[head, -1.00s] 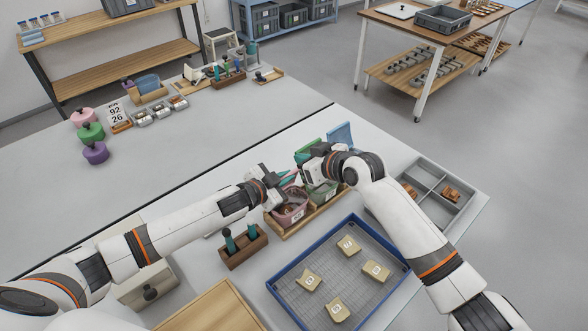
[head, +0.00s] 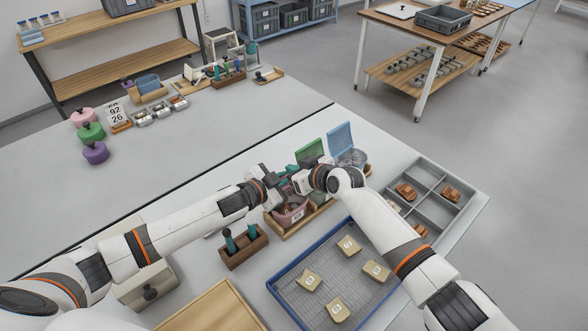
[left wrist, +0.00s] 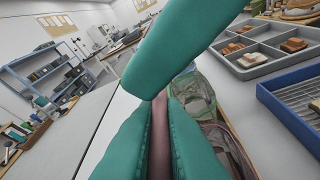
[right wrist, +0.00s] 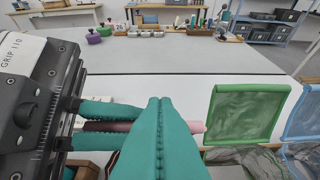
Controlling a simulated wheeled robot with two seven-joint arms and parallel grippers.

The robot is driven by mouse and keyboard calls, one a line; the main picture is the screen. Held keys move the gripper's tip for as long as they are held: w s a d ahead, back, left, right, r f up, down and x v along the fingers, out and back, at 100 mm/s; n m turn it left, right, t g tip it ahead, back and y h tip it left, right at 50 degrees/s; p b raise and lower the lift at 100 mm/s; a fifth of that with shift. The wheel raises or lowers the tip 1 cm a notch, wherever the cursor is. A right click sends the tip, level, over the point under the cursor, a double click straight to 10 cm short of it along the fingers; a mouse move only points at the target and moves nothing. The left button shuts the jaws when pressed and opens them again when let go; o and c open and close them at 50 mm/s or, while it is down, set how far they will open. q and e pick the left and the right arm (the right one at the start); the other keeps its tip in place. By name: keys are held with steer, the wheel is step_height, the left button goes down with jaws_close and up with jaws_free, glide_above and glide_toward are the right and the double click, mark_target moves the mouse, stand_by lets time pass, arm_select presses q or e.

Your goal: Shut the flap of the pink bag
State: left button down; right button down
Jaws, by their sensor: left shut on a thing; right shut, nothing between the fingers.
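The pink bag (head: 293,215) stands at the left end of a row of bags in a wooden tray. My left gripper is over it, shut on a thin pink strip (left wrist: 159,130), which looks like the bag's flap. In the right wrist view, a pink end (right wrist: 197,127) shows beside the teal fingers of my right gripper (right wrist: 160,105). These fingers are together and empty. In the head view my right gripper (head: 298,184) is above the pink bag, close beside the left one. Its teal finger (left wrist: 172,58) crosses the left wrist view. The arms hide much of the flap.
A green flap (right wrist: 245,112) and a blue flap (right wrist: 303,112) stand raised on the neighbouring bags. A blue-rimmed tray (head: 283,299) with numbered sherds lies in front. A grey divided box (head: 447,208) is at right. A wooden tool block (head: 243,251) stands at left.

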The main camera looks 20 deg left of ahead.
arm_select(q)
steer(key=c, duration=1.6)
jaws_free()
steer(key=shift+r, duration=0.1)
steer(key=shift+o, duration=0.6)
